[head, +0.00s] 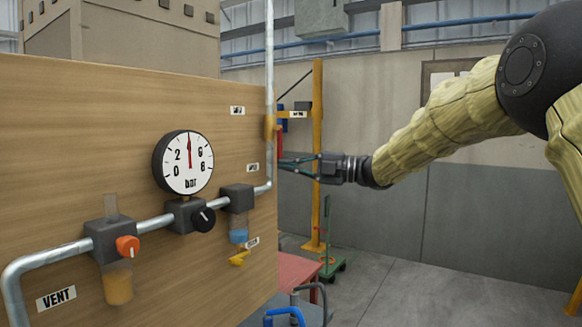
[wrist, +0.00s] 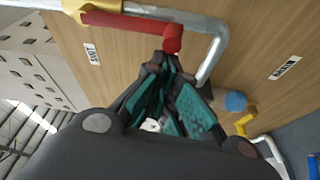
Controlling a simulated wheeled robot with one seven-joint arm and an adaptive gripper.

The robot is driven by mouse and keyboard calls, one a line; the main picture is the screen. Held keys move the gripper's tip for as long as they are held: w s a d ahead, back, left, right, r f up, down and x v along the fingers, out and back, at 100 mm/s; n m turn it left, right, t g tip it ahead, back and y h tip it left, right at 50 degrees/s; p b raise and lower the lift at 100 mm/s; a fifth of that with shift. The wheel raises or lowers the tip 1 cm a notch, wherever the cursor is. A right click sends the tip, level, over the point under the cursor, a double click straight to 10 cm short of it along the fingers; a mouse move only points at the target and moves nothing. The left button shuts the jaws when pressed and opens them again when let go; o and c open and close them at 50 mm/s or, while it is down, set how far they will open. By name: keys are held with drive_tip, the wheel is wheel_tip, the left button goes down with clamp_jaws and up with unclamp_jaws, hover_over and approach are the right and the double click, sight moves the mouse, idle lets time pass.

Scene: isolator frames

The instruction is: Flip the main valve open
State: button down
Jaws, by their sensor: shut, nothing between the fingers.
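The main valve appears to be the yellow valve body (head: 270,127) on the vertical pipe at the panel's right edge, with a red lever (head: 279,143) hanging down from it. In the wrist view the red lever (wrist: 125,22) runs alongside the pipe from the yellow body (wrist: 75,6) to a rounded red end. My gripper (head: 284,163) is shut and empty by the lever's lower end. In the wrist view my gripper's fingertips (wrist: 165,65) are just below that red end; I cannot tell whether they touch it.
The wooden panel (head: 80,130) carries a pressure gauge (head: 188,162) with its needle near upright, an orange knob (head: 127,246), a black knob (head: 203,219) and a small yellow valve (head: 239,258) lower down. A red-topped table (head: 297,270) stands low beyond the panel. Floor at right is clear.

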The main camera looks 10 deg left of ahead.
drive_tip(key=s+d+b, duration=0.1)
drive_tip(key=s+d, duration=0.3)
drive_tip(key=d, duration=0.4)
drive_tip(key=shift+d+b, duration=0.2)
drive_tip(key=shift+b, duration=0.2)
